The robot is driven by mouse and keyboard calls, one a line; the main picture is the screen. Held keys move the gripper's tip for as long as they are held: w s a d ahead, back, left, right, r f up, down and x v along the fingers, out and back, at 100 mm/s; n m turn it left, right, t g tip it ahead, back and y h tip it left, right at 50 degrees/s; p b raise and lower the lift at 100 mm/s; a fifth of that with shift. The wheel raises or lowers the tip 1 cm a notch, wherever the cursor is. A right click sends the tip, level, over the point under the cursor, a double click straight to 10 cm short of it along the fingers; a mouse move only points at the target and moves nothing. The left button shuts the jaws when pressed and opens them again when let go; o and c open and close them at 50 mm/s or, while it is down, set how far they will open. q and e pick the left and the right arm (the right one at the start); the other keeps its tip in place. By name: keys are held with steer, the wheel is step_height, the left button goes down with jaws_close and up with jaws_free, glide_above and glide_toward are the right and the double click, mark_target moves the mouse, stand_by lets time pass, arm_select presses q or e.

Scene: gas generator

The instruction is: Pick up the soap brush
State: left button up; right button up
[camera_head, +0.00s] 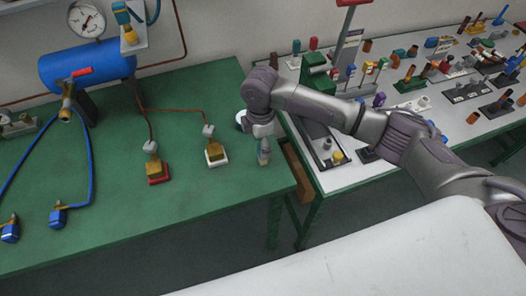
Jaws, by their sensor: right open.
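My right arm reaches in from the right, and its gripper (264,158) points down over the right end of the green table (215,100). The gripper is open; its fingers are small and seen from above. A small round white and blue thing (240,120), perhaps a soap dish, is partly hidden behind the wrist. I cannot make out the soap brush clearly; it may be hidden by the gripper or wrist. I cannot tell whether the fingers touch anything. My left gripper is out of view.
Two brass blocks on a red base (158,180) and a white base (218,162) stand left of the gripper, with hoses. A blue tank (90,66) with a gauge is at the back left. A crowded white table (375,168) adjoins at right. The green table's front middle is clear.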

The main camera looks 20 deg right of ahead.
steer(key=shift+f+p, duration=0.35)
steer(key=shift+f, duration=0.25)
steer(key=f, duration=0.2)
steer(key=f+p, duration=0.1)
steer(key=shift+s+d+f, duration=0.15)
steer(key=shift+d+f, duration=0.1)
steer(key=shift+f, duration=0.45)
steer(key=shift+c, duration=0.3)
jaws_close()
